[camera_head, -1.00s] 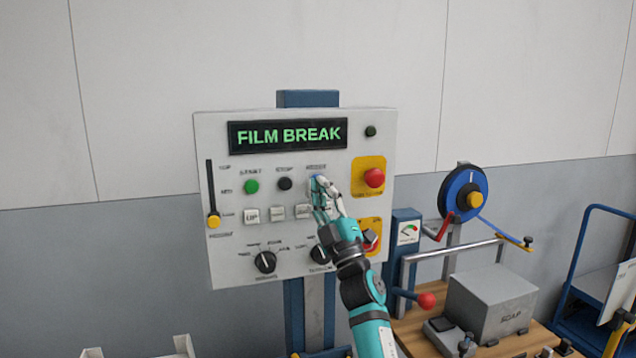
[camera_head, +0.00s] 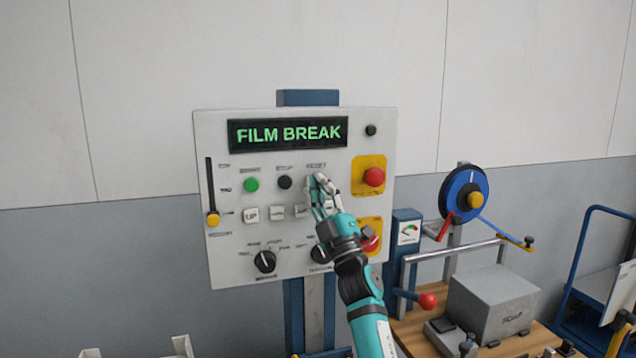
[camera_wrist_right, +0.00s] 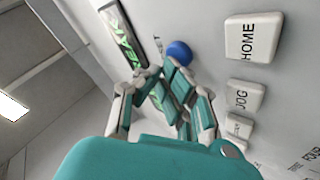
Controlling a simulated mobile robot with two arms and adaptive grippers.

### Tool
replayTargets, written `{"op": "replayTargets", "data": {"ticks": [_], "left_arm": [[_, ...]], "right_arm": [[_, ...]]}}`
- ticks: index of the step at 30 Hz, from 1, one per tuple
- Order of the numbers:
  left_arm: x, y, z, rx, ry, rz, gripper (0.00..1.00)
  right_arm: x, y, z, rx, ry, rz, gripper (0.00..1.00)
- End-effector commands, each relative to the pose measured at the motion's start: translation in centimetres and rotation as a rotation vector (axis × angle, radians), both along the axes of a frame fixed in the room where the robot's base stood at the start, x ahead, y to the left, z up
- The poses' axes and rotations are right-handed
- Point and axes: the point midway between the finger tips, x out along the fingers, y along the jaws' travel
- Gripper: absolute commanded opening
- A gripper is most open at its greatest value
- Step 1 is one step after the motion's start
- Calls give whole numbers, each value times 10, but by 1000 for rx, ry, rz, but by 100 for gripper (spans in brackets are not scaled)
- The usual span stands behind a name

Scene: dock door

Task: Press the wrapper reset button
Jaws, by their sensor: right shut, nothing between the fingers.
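The grey-white control panel (camera_head: 220,270) stands facing me, with FILM BREAK in green on its display (camera_head: 288,134). The blue reset button (camera_wrist_right: 179,52) shows in the right wrist view, just beyond my fingertips. In the head view it is hidden behind my right gripper's fingers, below its small label. My right gripper (camera_head: 318,179) is shut and empty, its tips at the upper right of the panel; its fingers also fill the middle of the right wrist view (camera_wrist_right: 154,74). I cannot tell whether the tips touch the button. My left gripper is not in view.
A green button (camera_head: 251,185) and a black button (camera_head: 285,183) sit left of my fingers. A red emergency button (camera_head: 374,177) on yellow is close on the right. White keys, including HOME (camera_wrist_right: 253,38), lie below. A bench with a grey box (camera_head: 492,305) stands right.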

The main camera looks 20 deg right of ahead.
Motion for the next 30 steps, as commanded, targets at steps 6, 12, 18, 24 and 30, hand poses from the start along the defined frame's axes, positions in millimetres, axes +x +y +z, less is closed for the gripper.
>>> {"op": "replayTargets", "data": {"ticks": [6,12,18,24,30], "left_arm": [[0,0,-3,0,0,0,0],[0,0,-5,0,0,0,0],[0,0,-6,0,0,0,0],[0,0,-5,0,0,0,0],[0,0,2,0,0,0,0]], "right_arm": [[3,0,0,0,0,0,0],[5,0,0,0,0,0,0],[6,0,0,0,0,0,0],[6,0,0,0,1,-1,0],[-1,-1,1,-1,1,-1,0]]}}
